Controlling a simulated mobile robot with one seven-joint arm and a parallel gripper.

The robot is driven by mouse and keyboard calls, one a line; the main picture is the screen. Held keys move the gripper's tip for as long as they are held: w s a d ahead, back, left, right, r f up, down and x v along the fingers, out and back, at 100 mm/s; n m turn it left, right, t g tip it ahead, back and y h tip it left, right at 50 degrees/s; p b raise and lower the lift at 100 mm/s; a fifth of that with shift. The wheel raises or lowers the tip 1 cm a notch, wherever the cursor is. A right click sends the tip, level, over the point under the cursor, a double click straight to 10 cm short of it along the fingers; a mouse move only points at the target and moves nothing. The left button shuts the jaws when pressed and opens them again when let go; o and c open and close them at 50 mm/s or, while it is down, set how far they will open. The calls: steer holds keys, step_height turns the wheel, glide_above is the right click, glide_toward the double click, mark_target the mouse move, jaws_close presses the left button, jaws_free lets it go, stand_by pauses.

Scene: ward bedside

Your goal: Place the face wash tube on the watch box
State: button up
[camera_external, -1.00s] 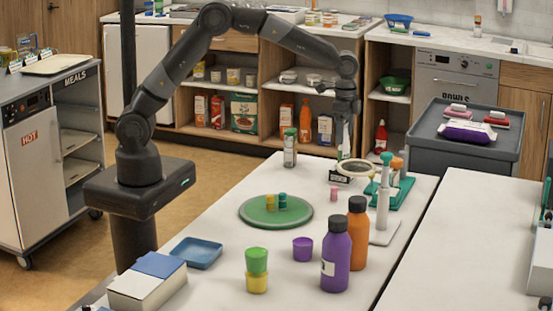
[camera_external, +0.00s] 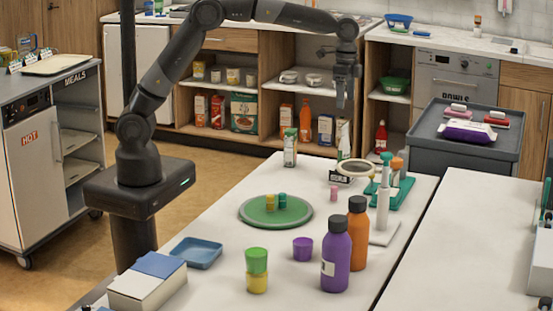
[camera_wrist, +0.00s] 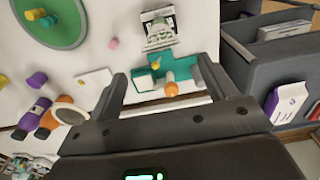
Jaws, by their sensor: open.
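The face wash tube (camera_external: 343,141), white with green, stands upright at the back of the watch box (camera_external: 338,177) in the external view. Its foot meets the box's rear; this view alone does not show clearly whether it rests on top or behind. In the wrist view the watch box (camera_wrist: 158,42) is near the top middle, with white and green shapes over it that seem to be the tube. My gripper (camera_external: 345,104) is open and empty above the tube, apart from it. Its two fingers also show in the wrist view (camera_wrist: 160,95).
A spice-like jar (camera_external: 290,147) stands left. Purple (camera_external: 336,258) and orange (camera_external: 357,235) bottles stand nearer. A green round mat (camera_external: 256,213) lies left of centre.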

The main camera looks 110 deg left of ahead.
steer(key=s+d+r+t, duration=0.1)
steer(key=s+d+r, duration=0.4)
steer(key=s+d, duration=0.3)
steer(key=s+d+r+t, duration=0.2)
steer(key=s+d+r, duration=0.2)
steer(key=s+d, duration=0.3)
steer(key=s+d+f+t, duration=0.1)
steer(key=s+d+f, duration=0.1)
steer(key=s, duration=0.4)
steer(key=s+d+f, duration=0.2)
steer(key=s+d, duration=0.2)
steer(key=s, duration=0.3)
steer(key=s+d+f+t, duration=0.1)
steer(key=s+d+f, duration=0.2)
steer(key=s, duration=0.4)
steer(key=shift+t, duration=0.3)
